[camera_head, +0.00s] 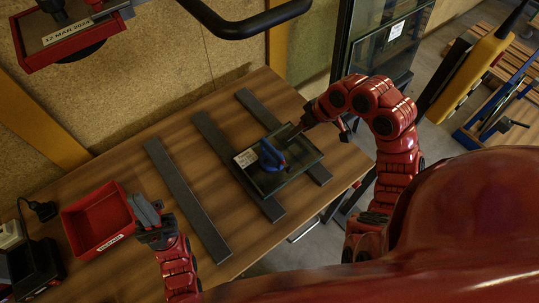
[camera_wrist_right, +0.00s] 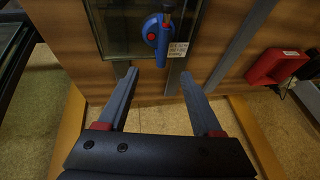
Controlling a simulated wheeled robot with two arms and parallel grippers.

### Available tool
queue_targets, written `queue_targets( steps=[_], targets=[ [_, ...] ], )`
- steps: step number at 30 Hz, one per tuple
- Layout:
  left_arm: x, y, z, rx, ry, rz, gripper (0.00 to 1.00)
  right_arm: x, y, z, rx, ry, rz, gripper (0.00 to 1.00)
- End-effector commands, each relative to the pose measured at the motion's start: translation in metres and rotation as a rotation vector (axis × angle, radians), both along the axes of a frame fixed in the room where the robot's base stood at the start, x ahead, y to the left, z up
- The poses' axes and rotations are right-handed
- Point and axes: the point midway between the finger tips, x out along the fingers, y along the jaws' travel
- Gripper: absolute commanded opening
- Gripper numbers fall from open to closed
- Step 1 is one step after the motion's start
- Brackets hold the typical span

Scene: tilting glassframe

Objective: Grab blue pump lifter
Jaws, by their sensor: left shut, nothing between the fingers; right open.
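The blue pump lifter (camera_head: 272,157) stands on a dark glass pane (camera_head: 297,161) with a white label, lying across dark bars on the wooden table. In the right wrist view the lifter (camera_wrist_right: 157,36) shows its blue handle and a red spot, beyond and between my open fingers. My right gripper (camera_wrist_right: 158,77) is empty and apart from the lifter; in the head view it is near the pane's far edge, partly hidden by its own arm. My left gripper (camera_head: 146,209) is shut and empty, beside the red bin, away from the lifter.
A red bin (camera_head: 80,208) with a label sits on the table at the left. Several dark bars (camera_head: 185,197) lie across the wooden table (camera_head: 125,270). A dark glass frame (camera_head: 390,40) stands behind the right arm. A yellow device (camera_head: 470,75) is at the far right.

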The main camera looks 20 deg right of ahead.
Motion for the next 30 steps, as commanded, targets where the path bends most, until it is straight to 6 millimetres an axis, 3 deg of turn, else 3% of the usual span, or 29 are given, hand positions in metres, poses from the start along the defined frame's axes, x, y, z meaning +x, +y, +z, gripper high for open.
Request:
queue_targets(
  steps=[12,24,27,30],
  targets=[
    [0.000,0.000,-0.020,0.000,0.000,0.000,0.00,0.028,0.032,-0.087,0.008,-0.002,0.002,0.67],
    [0.000,0.000,-0.033,0.000,0.000,0.000,0.00,0.040,0.047,-0.119,0.005,-0.004,0.001,0.67],
    [0.000,0.000,-0.012,0.000,0.000,0.000,0.00,0.043,0.056,-0.125,0.003,0.003,0.003,0.67],
    [0.000,0.000,-0.010,0.000,0.000,0.000,0.00,0.047,0.059,-0.138,0.004,0.003,0.002,0.67]
  ],
)
